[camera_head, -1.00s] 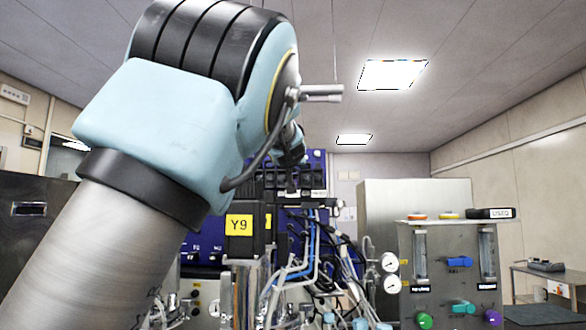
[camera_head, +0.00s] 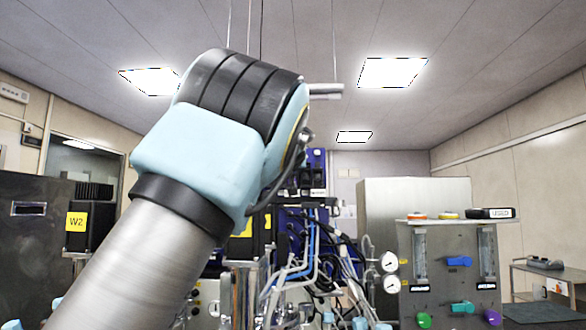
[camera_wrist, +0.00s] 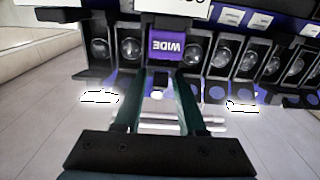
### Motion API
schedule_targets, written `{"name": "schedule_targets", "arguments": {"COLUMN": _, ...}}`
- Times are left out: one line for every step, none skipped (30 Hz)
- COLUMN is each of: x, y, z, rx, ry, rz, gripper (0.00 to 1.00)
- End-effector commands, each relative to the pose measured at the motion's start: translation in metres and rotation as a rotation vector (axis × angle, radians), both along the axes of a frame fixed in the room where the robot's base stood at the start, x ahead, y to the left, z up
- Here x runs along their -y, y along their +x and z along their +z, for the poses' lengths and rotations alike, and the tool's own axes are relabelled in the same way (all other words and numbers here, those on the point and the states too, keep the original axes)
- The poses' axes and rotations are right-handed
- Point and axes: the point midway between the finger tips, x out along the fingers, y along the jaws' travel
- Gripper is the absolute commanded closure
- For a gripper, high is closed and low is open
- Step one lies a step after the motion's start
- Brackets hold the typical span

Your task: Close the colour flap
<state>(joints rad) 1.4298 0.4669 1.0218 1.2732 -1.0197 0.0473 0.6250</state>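In the wrist view a row of black housings with round lenses crosses the top. One of them has a purple face marked "WIDE" (camera_wrist: 168,46), upside down. No part reads as "colour", so I cannot tell which flap is the colour flap. My gripper (camera_wrist: 166,80) shows two dark green fingers, apart with a gap between them and nothing seen held. Their tips are just below the "WIDE" face in the picture; I cannot tell if they touch it. In the head view my arm hides the gripper, and dark modules (camera_head: 311,180) show to its right.
Tubes and cables (camera_head: 315,255) hang below the modules. A grey panel (camera_head: 447,265) with knobs and flow tubes stands at the right, with pressure gauges (camera_head: 390,262) beside it. A black unit marked "W2" (camera_head: 76,222) stands at the left. A side table (camera_head: 545,278) is far right.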

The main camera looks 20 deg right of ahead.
Motion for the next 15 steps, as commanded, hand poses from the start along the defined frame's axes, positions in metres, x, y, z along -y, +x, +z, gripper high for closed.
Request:
{"name": "schedule_targets", "arguments": {"x": -0.0003, "y": 0.0001, "z": 0.0001, "rx": 0.0, "ry": 0.0, "rz": 0.0, "gripper": 0.72}}
{"name": "schedule_targets", "arguments": {"x": -0.0004, "y": 0.0001, "z": 0.0001, "rx": 0.0, "ry": 0.0, "rz": 0.0, "gripper": 0.76}}
{"name": "schedule_targets", "arguments": {"x": -0.0004, "y": 0.0001, "z": 0.0002, "rx": 0.0, "ry": 0.0, "rz": 0.001, "gripper": 0.8}}
{"name": "schedule_targets", "arguments": {"x": -0.0004, "y": 0.0001, "z": 0.0001, "rx": 0.0, "ry": 0.0, "rz": 0.0, "gripper": 0.84}}
{"name": "schedule_targets", "arguments": {"x": -0.0004, "y": 0.0001, "z": 0.0001, "rx": 0.0, "ry": 0.0, "rz": 0.001, "gripper": 0.87}}
{"name": "schedule_targets", "arguments": {"x": -0.0005, "y": 0.0002, "z": 0.0002, "rx": 0.0, "ry": 0.0, "rz": 0.001, "gripper": 0.92}}
{"name": "schedule_targets", "arguments": {"x": -0.0005, "y": 0.0002, "z": 0.0002, "rx": 0.0, "ry": 0.0, "rz": 0.001, "gripper": 0.95}}
{"name": "schedule_targets", "arguments": {"x": -0.0005, "y": 0.0002, "z": 0.0002, "rx": 0.0, "ry": 0.0, "rz": 0.001, "gripper": 0.98}}
{"name": "schedule_targets", "arguments": {"x": -0.0005, "y": 0.0002, "z": 0.0002, "rx": 0.0, "ry": 0.0, "rz": 0.001, "gripper": 1.0}}
{"name": "schedule_targets", "arguments": {"x": -0.0006, "y": 0.0002, "z": 0.0002, "rx": 0.0, "ry": 0.0, "rz": 0.001, "gripper": 1.0}}
{"name": "schedule_targets", "arguments": {"x": -0.0006, "y": 0.0001, "z": 0.0002, "rx": 0.0, "ry": 0.0, "rz": 0.001, "gripper": 1.0}}
{"name": "schedule_targets", "arguments": {"x": -0.0006, "y": 0.0001, "z": 0.0002, "rx": 0.0, "ry": 0.0, "rz": 0.001, "gripper": 1.0}}
{"name": "schedule_targets", "arguments": {"x": -0.0006, "y": 0.0001, "z": 0.0002, "rx": 0.0, "ry": 0.0, "rz": 0.001, "gripper": 1.0}}
{"name": "schedule_targets", "arguments": {"x": -0.0006, "y": 0.0001, "z": 0.0001, "rx": 0.001, "ry": 0.0, "rz": 0.001, "gripper": 1.0}}
{"name": "schedule_targets", "arguments": {"x": -0.0007, "y": 0.0002, "z": -0.0006, "rx": 0.002, "ry": -0.001, "rz": 0.001, "gripper": 1.0}}
